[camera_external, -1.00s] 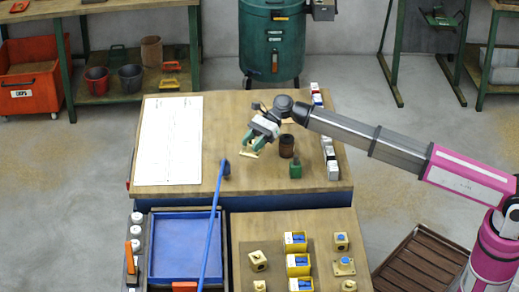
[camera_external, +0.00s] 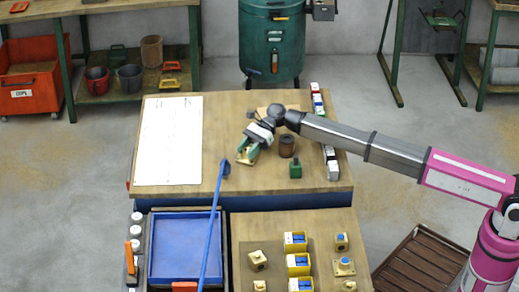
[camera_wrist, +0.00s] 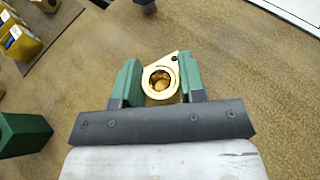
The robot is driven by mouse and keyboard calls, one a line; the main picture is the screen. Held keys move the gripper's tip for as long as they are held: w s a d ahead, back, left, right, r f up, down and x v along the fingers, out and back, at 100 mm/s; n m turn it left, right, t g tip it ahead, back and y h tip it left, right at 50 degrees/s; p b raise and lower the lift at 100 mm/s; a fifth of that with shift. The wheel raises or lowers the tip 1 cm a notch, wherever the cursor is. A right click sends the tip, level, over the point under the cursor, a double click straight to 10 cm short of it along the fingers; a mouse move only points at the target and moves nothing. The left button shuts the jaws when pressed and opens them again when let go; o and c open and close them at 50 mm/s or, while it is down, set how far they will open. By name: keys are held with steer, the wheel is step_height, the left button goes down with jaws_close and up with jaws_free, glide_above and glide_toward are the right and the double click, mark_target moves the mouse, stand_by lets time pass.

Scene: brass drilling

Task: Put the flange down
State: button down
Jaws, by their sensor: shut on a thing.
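My gripper (camera_external: 247,156) is over the middle of the wooden bench top (camera_external: 225,110), to the right of the white sheet. In the wrist view its green jaws (camera_wrist: 160,84) are shut on the flange (camera_wrist: 163,98), a shiny brass piece with a round bore and a pointed lug with a small hole. The lug points up and to the right in that view. In the external view the flange is mostly hidden by the jaws. I cannot tell whether its underside touches the bench.
A white sheet (camera_external: 168,140) covers the bench's left part. A brown cylinder (camera_external: 287,147) and a green block (camera_external: 295,171) stand right of my gripper. A blue-handled tool (camera_external: 213,225) leans in front. A blue tray (camera_external: 183,247), yellow bins (camera_external: 297,263) and brass parts (camera_external: 258,260) lie nearer.

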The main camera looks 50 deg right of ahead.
steer(key=c, duration=0.7)
jaws_free()
steer(key=shift+f, duration=0.1)
steer(key=v, duration=1.2)
steer(key=shift+r, duration=0.2)
